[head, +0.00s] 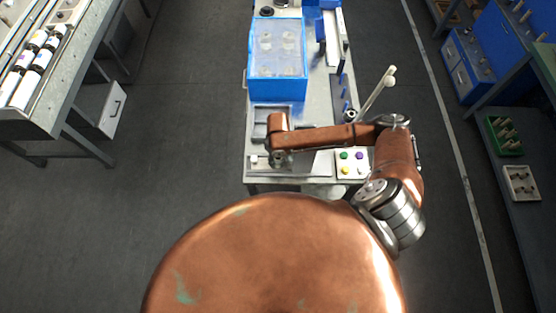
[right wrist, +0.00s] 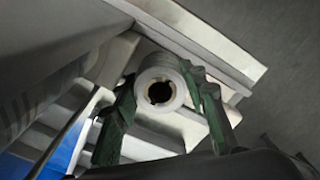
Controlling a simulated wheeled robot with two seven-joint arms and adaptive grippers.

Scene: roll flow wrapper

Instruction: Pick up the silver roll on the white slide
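The silver roll (right wrist: 174,99) shows end-on in the right wrist view, as a pale ring around a dark round hole. The white slide (right wrist: 148,146) lies around and below it. The green fingers of my right gripper (right wrist: 160,80) stand on either side of the roll, very near its edges. I cannot tell whether they press on it. In the head view my right gripper (head: 280,160) is over the near left part of the machine and hides the roll there. My left gripper is not in view.
The machine's blue clear-topped box (head: 278,50) stands behind my right arm. A control panel with coloured buttons (head: 351,164) is right of the gripper, and a pale rod (head: 378,90) rises behind the arm. Floor on both sides is clear.

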